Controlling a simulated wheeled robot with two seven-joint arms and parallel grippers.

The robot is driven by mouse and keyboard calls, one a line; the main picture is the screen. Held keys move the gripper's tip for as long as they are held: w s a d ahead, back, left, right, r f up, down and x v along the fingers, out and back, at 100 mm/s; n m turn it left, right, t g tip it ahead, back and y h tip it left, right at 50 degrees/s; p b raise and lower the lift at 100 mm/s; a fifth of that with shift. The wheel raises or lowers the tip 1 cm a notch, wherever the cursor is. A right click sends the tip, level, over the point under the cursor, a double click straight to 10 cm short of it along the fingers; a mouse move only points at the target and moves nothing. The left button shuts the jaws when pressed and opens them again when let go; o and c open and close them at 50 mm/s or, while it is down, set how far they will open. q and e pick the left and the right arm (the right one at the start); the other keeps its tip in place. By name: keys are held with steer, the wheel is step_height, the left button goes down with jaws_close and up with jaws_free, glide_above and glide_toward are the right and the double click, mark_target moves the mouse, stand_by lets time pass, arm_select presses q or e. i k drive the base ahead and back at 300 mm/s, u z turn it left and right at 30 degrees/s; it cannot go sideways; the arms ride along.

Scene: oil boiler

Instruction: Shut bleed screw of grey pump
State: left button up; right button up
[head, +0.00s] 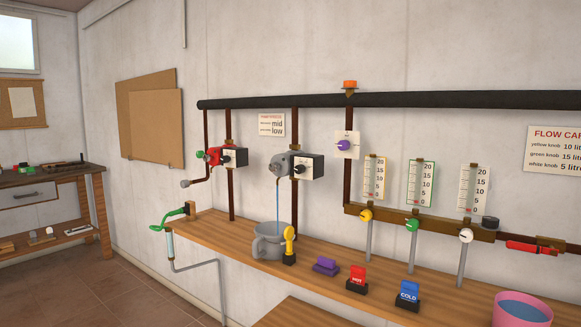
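The grey pump (283,163) is on the wall pipework in the middle of the head view, with a black and white box (308,167) on its right side. A thin stream of water (278,205) falls from the pump's front left side. It runs down into a grey jug (271,242) on the wooden shelf below. The bleed screw itself is too small to make out; the stream starts near the pump's lower front. Neither of my grippers shows in this view.
A red pump (213,156) hangs to the left. A yellow-handled item (289,240) stands close beside the jug. Gauges with knobs are at right.

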mark_target(274, 166)
steer(key=u, duration=0.05)
steer(key=k, duration=0.8)
steer(key=u, duration=1.5)
steer(key=i, duration=2.4)
steer(key=z, duration=0.25)
steer(key=i, duration=1.95)
steer(key=z, duration=2.2)
steer(key=i, duration=1.1)
steer(key=z, duration=0.9)
